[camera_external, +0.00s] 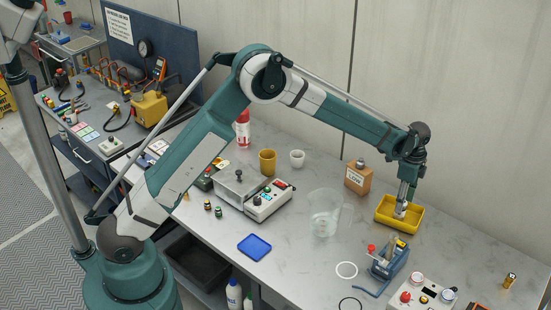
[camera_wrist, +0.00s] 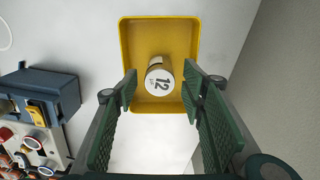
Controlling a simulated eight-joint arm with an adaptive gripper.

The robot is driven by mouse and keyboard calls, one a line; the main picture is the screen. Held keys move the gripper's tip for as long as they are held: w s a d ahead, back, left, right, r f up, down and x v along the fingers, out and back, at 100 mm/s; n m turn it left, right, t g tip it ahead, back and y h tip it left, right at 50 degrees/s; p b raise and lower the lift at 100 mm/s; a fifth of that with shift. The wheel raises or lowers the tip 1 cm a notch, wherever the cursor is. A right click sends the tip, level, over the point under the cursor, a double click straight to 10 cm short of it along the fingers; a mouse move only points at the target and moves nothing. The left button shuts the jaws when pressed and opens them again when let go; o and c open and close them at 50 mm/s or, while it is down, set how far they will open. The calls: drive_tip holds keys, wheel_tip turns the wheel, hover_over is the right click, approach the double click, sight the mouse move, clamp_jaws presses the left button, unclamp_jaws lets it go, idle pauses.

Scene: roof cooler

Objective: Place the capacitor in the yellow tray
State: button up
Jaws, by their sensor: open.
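The yellow tray (camera_external: 384,217) lies on the grey worktop at the right in the external view. It fills the top middle of the wrist view (camera_wrist: 130,35). The capacitor (camera_wrist: 160,82) is a short cylinder with a white end marked 12, seen over the tray's floor. A small whitish part of it shows at the tray in the external view (camera_external: 400,211). My gripper (camera_wrist: 158,88) is open above the tray, pointing down, with one green finger on each side of the capacitor. Gaps show between the fingers and the capacitor. I cannot tell whether it rests on the tray floor.
A brown box marked LOW (camera_external: 357,179) stands left of the tray. A clear beaker (camera_external: 324,213) is further left. A blue clamp-like device (camera_external: 388,260) and a control box (camera_external: 421,294) lie in front. The wall runs close behind the tray.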

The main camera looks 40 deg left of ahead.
wheel_tip(320, 180, up, 8)
drive_tip(key=shift+f, duration=0.1)
idle(0.6)
